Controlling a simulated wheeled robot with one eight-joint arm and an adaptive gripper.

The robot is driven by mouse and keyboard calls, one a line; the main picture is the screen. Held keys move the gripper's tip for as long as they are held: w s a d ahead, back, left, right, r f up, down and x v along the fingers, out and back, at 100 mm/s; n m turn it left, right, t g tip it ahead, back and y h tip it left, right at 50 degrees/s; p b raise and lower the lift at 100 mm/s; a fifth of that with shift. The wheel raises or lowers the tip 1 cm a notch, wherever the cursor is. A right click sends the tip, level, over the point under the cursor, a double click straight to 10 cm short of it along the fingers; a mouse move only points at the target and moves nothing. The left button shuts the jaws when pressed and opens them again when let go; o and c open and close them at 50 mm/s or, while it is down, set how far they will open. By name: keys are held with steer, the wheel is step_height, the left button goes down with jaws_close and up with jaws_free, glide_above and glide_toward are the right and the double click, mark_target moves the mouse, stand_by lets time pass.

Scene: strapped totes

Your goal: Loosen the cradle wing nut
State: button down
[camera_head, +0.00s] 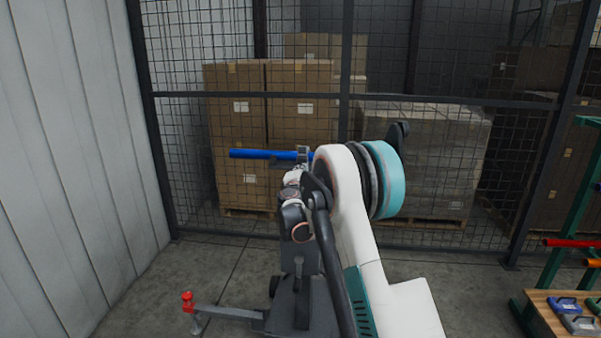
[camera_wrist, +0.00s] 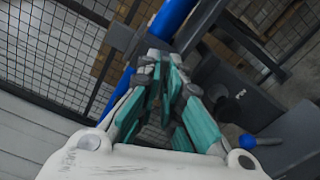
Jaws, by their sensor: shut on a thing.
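A blue tube (camera_head: 262,154) lies level across the top of a dark stand (camera_head: 290,295) in the head view. A small grey cradle (camera_head: 303,152) sits around the tube near its right end. The tube (camera_wrist: 173,14) also runs past the fingertips at the top of the wrist view, and a blue length shows left of the fingers. My gripper (camera_wrist: 164,62) has its teal-padded fingers converging at the tips, just below the tube and against the dark cradle parts. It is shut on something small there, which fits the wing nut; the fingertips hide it.
A stand leg with a red knob (camera_head: 187,300) reaches left along the floor. A wire mesh fence (camera_head: 345,98) stands behind, with stacked cartons (camera_head: 235,125) beyond. A wooden bench (camera_head: 548,312) with tools is at lower right.

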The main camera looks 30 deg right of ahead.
steer(key=n, duration=2.6)
steer(key=shift+w+a+r+n+p, duration=0.15)
steer(key=shift+w+r+n+p, duration=0.05)
steer(key=shift+w+n+p, duration=0.1)
steer(key=c, duration=1.8)
jaws_free()
steer(key=shift+s, duration=0.15)
steer(key=shift+o, duration=0.2)
steer(key=v, duration=1.1)
steer(key=shift+s+a, duration=0.25)
steer(key=shift+a, duration=0.05)
steer(key=shift+f, duration=0.1)
